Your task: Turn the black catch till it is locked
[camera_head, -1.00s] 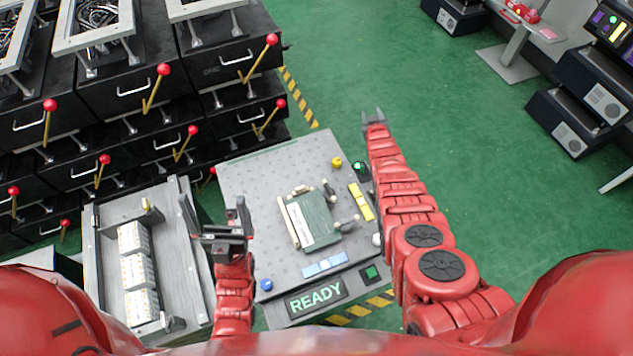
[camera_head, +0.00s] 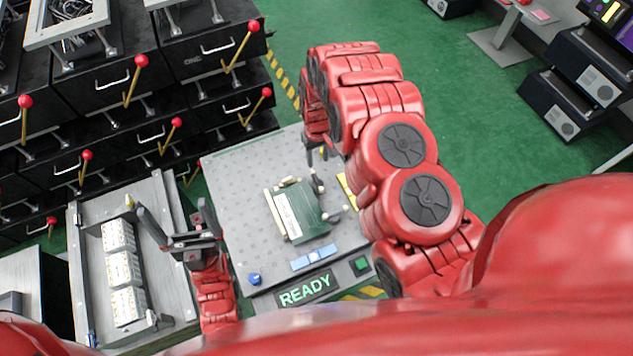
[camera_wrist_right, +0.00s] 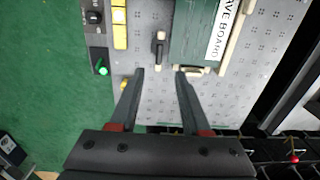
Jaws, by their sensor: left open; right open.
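A small black catch (camera_wrist_right: 159,52) with a pale top end stands beside the green board (camera_wrist_right: 194,35) in the right wrist view. In the head view the catch (camera_head: 316,182) is at the board's far right corner. My right gripper (camera_wrist_right: 159,72) is open and empty, its fingertips on either side of the space just short of the catch; no contact shows. My left gripper (camera_head: 173,205) is open and empty over the grey tray at the left.
The green board (camera_head: 300,212) lies on a grey perforated panel (camera_head: 235,185) with a READY sign (camera_head: 305,289). Another lever (camera_head: 333,215) stands nearer on its right side. A grey tray (camera_head: 165,195) holds white blocks.

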